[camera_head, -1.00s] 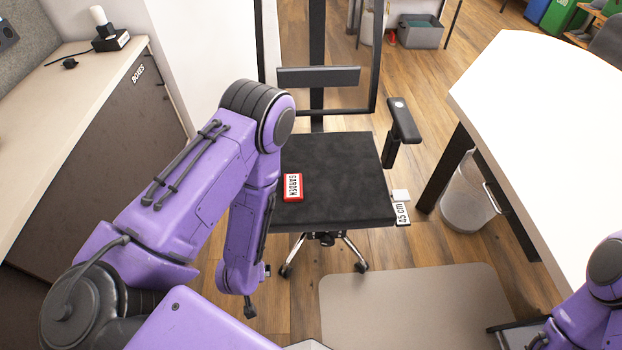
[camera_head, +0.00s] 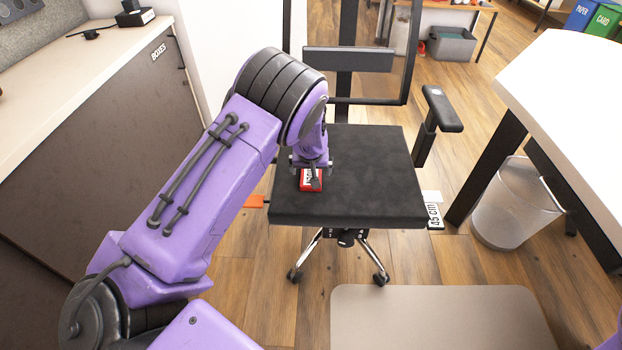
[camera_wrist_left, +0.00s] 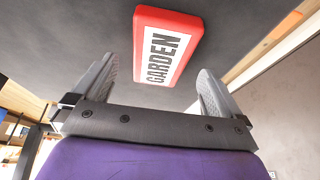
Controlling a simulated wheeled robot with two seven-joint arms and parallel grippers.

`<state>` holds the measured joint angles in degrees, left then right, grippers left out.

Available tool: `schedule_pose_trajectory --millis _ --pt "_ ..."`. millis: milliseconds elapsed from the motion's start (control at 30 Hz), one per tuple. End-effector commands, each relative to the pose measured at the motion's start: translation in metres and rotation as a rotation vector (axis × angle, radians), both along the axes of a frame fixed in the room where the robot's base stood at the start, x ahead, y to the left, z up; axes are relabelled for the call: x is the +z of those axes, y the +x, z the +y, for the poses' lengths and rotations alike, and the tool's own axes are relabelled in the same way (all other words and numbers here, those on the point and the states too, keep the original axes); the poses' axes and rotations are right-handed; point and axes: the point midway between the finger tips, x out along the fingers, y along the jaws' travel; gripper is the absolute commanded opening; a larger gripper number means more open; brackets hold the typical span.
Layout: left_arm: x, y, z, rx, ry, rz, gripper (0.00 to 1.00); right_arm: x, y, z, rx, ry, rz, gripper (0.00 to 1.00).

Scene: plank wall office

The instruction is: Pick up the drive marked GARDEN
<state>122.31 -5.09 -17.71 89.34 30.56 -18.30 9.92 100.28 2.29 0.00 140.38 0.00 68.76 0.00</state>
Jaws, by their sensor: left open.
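The red drive (camera_head: 311,182) with a white label lies on the black chair seat (camera_head: 365,190), near its left side. In the left wrist view the drive (camera_wrist_left: 166,45) shows its label reading GARDEN. My left gripper (camera_head: 311,170) is over the drive and hides part of it in the head view. In the left wrist view my left gripper (camera_wrist_left: 157,78) is open, its fingers apart on either side of the drive's near end, with nothing between them gripped. My right gripper is out of view.
The chair's armrest (camera_head: 440,107) and backrest bar (camera_head: 348,59) rise around the seat. A cabinet marked BOXES (camera_head: 110,110) stands at left, a white table (camera_head: 570,90) at right. A bin (camera_head: 515,205) is under the table. An orange tab (camera_head: 254,201) sticks out left of the seat.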

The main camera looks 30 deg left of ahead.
Motion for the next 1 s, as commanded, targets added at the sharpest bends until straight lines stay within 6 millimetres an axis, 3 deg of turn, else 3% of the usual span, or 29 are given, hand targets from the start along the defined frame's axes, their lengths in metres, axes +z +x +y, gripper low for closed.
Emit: schedule_pose_trajectory --millis 33,100,400,600,867,1000 --pt "-0.013 0.004 0.002 -0.001 0.001 0.002 1.0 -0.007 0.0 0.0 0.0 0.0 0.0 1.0" --pt "-0.022 0.007 0.004 0.001 -0.001 0.001 1.0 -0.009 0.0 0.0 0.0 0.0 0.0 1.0" --pt "-0.025 0.009 0.005 0.0 0.0 0.0 0.97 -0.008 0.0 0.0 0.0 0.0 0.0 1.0" --pt "-0.025 0.008 0.005 0.0 0.0 0.0 0.35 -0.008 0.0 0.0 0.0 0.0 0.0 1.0" --pt "-0.024 0.009 0.006 0.0 0.0 0.0 0.35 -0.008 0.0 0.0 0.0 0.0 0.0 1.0" --pt "-0.012 0.009 0.006 0.0 0.001 -0.002 0.35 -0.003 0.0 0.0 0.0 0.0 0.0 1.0"
